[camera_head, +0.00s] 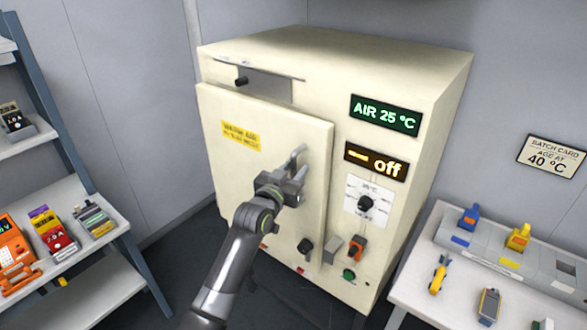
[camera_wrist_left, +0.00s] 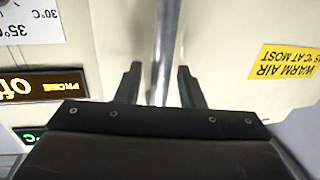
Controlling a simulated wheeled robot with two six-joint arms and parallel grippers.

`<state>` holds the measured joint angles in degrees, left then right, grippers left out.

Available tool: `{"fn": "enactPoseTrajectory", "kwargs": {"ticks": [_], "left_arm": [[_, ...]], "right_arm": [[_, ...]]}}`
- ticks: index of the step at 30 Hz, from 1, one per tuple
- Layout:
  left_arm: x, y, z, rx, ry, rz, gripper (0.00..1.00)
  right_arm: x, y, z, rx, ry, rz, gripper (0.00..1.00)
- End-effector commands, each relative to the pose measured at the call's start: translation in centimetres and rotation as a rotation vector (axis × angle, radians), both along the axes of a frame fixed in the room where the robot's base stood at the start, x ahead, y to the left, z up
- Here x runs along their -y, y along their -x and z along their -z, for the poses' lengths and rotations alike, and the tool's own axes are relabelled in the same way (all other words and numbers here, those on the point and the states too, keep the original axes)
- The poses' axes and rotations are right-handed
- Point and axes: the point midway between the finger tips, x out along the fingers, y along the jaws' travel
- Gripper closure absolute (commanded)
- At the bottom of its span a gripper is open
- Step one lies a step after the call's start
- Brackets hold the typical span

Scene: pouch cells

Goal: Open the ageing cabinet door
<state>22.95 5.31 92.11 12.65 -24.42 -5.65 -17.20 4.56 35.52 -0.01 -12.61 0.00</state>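The ageing cabinet (camera_head: 400,75) is a cream box with its door (camera_head: 240,170) on the front left. The door stands a little ajar, its right edge out from the cabinet front and a gap showing along its top. A vertical metal bar handle (camera_head: 299,152) is near the door's right edge. My left gripper (camera_head: 287,182) is at the handle. In the left wrist view the bar (camera_wrist_left: 162,50) runs between the two spread fingers (camera_wrist_left: 160,80), with a visible gap on its left side. My right gripper is not in view.
Right of the door are a green "AIR 25 °C" display (camera_head: 385,115), an "off" display (camera_head: 376,162) and several knobs. A table (camera_head: 410,290) with cells and a holder is at the right. A shelf rack (camera_head: 135,250) with devices stands at the left.

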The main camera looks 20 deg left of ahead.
Motion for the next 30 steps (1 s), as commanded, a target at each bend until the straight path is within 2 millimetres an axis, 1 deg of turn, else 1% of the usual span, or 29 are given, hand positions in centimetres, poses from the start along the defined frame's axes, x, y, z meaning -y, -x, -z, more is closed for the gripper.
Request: {"fn": "enactPoseTrajectory", "kwargs": {"ticks": [10, 18, 26, 30], "left_arm": [[0.05, -0.22, -0.02, 0.000, 0.001, 0.000, 0.65], [0.04, -0.22, -0.01, 0.000, 0.001, 0.000, 1.00], [0.04, -0.20, 0.02, 0.000, 0.001, 0.001, 1.00], [-0.06, -0.02, 0.16, 0.000, 0.002, 0.008, 1.00]], "right_arm": [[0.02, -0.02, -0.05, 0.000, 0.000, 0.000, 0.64], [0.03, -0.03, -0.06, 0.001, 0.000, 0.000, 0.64], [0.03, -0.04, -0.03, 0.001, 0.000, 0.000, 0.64], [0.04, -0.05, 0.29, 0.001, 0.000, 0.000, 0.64]]}}
